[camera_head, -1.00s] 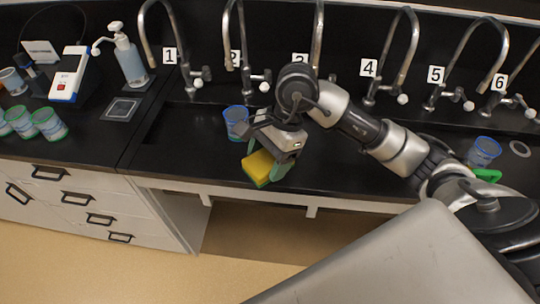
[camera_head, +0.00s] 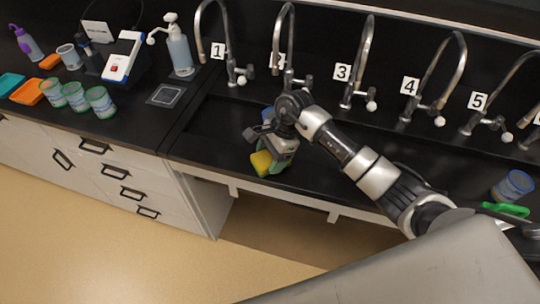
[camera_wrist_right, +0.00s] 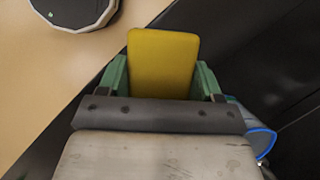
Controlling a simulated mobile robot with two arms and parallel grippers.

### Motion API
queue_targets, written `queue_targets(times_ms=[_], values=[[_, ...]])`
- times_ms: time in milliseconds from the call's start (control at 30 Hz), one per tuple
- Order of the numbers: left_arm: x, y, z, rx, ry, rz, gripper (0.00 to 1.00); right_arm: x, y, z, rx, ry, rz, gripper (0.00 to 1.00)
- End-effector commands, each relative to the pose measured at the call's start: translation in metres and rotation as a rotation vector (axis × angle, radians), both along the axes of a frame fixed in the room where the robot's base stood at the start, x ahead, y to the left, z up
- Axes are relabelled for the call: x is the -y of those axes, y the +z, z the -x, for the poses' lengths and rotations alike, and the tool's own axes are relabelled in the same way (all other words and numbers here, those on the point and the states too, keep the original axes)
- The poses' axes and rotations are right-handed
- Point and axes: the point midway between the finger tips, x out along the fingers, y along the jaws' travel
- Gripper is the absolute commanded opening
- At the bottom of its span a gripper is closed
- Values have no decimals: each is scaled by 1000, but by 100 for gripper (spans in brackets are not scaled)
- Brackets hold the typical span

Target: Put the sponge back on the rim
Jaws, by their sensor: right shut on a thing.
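The yellow sponge (camera_head: 261,162) is between the green-padded fingers of my right gripper (camera_head: 270,160), which is shut on it. In the right wrist view the sponge (camera_wrist_right: 162,62) sticks out beyond the fingers. The gripper is over the front part of the black sink, near its front rim (camera_head: 345,206). I cannot tell whether the sponge touches the rim. In the right wrist view the rim's dark edge runs diagonally below the sponge, with tan floor to the left. My left gripper is not in view.
A blue-rimmed cup (camera_wrist_right: 262,140) stands close beside the right gripper, mostly hidden behind it in the head view. Numbered taps line the back. Another blue-rimmed cup (camera_head: 513,186) and a green item (camera_head: 506,210) are at the right. A soap bottle (camera_head: 179,50) and several cups stand left.

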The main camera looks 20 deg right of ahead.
Motion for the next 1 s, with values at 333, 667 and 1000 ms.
queue_targets(times_ms=[333, 667, 1000], values=[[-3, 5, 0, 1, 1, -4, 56, 0, -12, 0, 2, 0, 0, 43], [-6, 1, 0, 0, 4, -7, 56, 0, -15, 0, 1, 1, 0, 86], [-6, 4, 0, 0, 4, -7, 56, 0, -12, 0, 1, 1, -1, 91]])
